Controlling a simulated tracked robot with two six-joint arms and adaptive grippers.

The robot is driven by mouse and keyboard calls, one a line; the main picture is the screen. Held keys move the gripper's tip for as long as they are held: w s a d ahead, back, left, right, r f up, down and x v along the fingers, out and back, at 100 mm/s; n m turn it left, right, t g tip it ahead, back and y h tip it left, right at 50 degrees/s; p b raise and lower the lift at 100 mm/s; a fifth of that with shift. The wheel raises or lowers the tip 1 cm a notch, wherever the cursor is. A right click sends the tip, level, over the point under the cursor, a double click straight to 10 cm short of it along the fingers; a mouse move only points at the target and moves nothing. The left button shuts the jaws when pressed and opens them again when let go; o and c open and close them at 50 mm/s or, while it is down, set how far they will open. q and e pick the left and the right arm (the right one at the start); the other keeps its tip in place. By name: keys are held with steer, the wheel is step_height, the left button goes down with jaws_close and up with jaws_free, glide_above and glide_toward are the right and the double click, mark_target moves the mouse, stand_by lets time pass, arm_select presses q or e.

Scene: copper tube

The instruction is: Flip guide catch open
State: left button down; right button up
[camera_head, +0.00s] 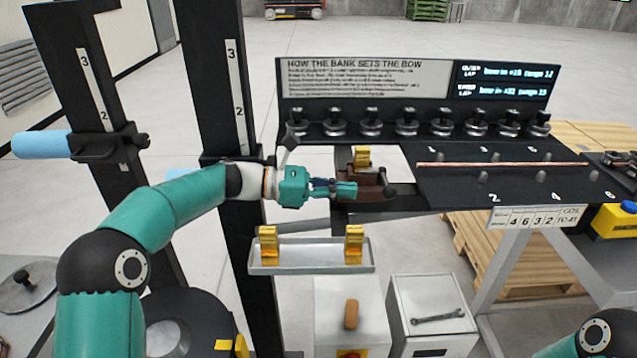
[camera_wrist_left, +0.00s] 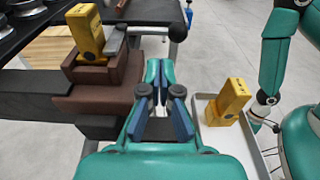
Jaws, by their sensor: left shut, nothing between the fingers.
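The guide is a brown block (camera_head: 350,187) at the left end of the black bench, with a yellow block (camera_head: 362,157) seated in it. I cannot tell the catch's exact position. My left gripper (camera_head: 352,189) points right, shut and empty, in front of the guide. In the left wrist view its fingertips (camera_wrist_left: 158,68) are beside the guide. My right gripper (camera_wrist_left: 268,124) is small and unclear.
A grey tray (camera_head: 310,268) with two yellow blocks (camera_head: 268,245) hangs below my left gripper. A copper tube (camera_head: 500,165) lies on the bench to the right. Several black knobs (camera_head: 407,125) line the back panel. Dark upright posts (camera_head: 215,80) stand left.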

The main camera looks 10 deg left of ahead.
arm_select(q)
steer(key=d, duration=0.2)
steer(key=d+p, duration=0.1)
steer(key=shift+w+d+r, duration=0.35)
steer(key=shift+d, duration=0.05)
steer(key=shift+w+d, duration=0.1)
steer(key=shift+d, duration=0.3)
